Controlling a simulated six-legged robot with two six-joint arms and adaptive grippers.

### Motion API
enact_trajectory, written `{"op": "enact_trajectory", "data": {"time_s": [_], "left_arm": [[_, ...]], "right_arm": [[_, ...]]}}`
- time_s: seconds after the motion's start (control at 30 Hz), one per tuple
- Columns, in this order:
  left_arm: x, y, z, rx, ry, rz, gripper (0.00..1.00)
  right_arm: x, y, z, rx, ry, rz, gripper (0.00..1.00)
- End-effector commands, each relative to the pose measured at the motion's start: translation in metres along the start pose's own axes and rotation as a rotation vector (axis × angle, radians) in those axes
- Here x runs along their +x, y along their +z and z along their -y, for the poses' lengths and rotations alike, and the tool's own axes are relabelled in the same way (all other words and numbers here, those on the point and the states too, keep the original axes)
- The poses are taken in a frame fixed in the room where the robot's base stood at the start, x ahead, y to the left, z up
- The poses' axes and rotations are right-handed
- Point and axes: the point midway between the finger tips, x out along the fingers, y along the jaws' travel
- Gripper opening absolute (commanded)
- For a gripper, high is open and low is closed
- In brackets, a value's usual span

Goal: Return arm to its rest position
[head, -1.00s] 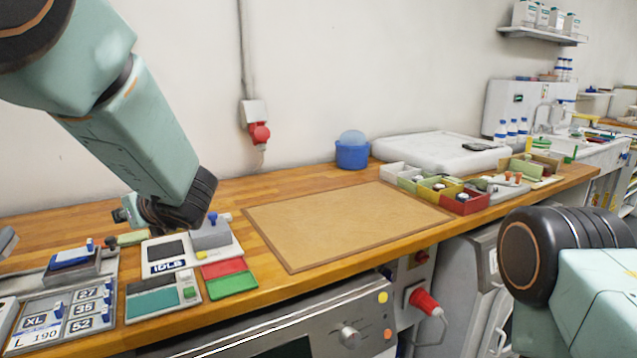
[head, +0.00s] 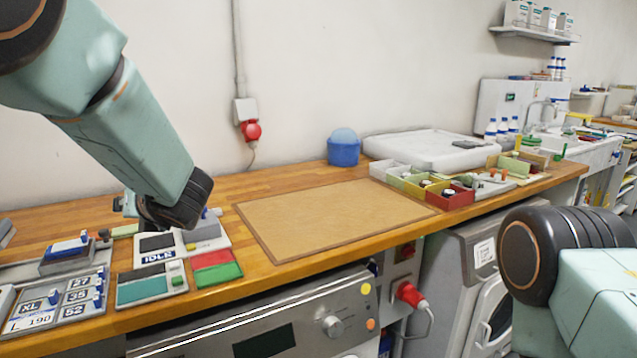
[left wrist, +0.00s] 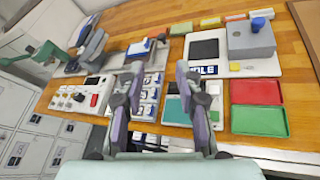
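My left arm (head: 130,135) comes in from the upper left and hangs over the left part of the wooden bench. My left gripper is largely hidden behind the wrist in the head view; only a small part (head: 125,204) shows. In the left wrist view my left gripper (left wrist: 158,82) has its two fingers spread apart with nothing between them, above the panels on the bench. My right arm (head: 585,275) is folded at the lower right, in front of the bench; its gripper is out of view.
Below the left arm lie a size panel (head: 75,312), a display device (head: 155,245), a red tray (head: 212,258) and a green tray (head: 217,274). A brown mat (head: 330,215) is bare. Small bins (head: 452,200) and a blue tub (head: 343,153) stand beyond it.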

Motion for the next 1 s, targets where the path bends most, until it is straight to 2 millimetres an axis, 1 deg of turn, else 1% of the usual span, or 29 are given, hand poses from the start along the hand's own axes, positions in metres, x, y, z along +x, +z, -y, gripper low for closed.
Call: {"op": "enact_trajectory", "data": {"time_s": [0.17,0.27,0.3,0.37,0.4,0.47,0.5,0.57,0.6,0.67,0.7,0.77,0.8,0.87,0.9,0.97,1.0], "left_arm": [[-0.001,-0.003,0.005,0.354,-0.029,0.047,0.34],[-0.001,-0.011,0.010,0.647,-0.051,0.087,0.34],[0.001,-0.020,0.013,0.783,-0.064,0.101,0.34],[0.003,-0.037,0.020,0.990,-0.086,0.123,0.34],[0.005,-0.050,0.024,1.130,-0.104,0.139,0.34],[0.007,-0.074,0.032,1.343,-0.135,0.165,0.34],[0.008,-0.094,0.037,1.489,-0.161,0.184,0.34],[0.009,-0.125,0.045,1.706,-0.206,0.220,0.34],[0.009,-0.149,0.050,1.852,-0.241,0.249,0.34],[0.008,-0.187,0.057,2.065,-0.304,0.302,0.34],[0.006,-0.214,0.061,2.196,-0.352,0.341,0.34],[0.002,-0.253,0.065,2.374,-0.424,0.410,0.34],[-0.002,-0.279,0.067,2.482,-0.477,0.462,0.34],[-0.010,-0.317,0.068,2.623,-0.559,0.544,0.34],[-0.016,-0.342,0.068,2.705,-0.616,0.604,0.34],[-0.027,-0.380,0.067,2.811,-0.708,0.700,0.34],[-0.035,-0.405,0.065,2.869,-0.771,0.767,0.34]], "right_arm": [[0.000,0.000,0.000,0.000,0.000,0.000,0.00],[0.001,0.000,0.000,0.000,0.000,0.000,0.00],[0.002,0.000,0.000,0.000,0.000,0.000,0.00],[0.004,0.000,0.000,0.000,0.000,0.000,0.00],[0.006,0.000,0.000,0.000,0.000,0.000,0.00],[0.010,0.000,0.000,0.000,0.000,0.000,0.00],[0.012,0.000,0.000,0.000,0.000,0.000,0.00],[0.017,0.000,0.000,0.000,0.000,0.000,0.00],[0.019,0.000,0.000,0.000,0.000,0.000,0.00],[0.025,0.000,0.000,0.000,0.000,0.000,0.00],[0.028,0.000,0.000,0.000,0.000,0.000,0.00],[0.033,0.000,0.000,0.000,0.000,0.000,0.00],[0.036,0.000,0.000,0.000,0.000,0.000,0.00],[0.041,0.000,0.000,0.000,0.000,0.000,0.00],[0.044,0.000,0.000,0.000,0.000,0.000,0.00],[0.050,0.000,0.000,0.000,0.000,0.000,0.00],[0.053,0.000,0.000,0.000,0.000,0.000,0.00]]}}
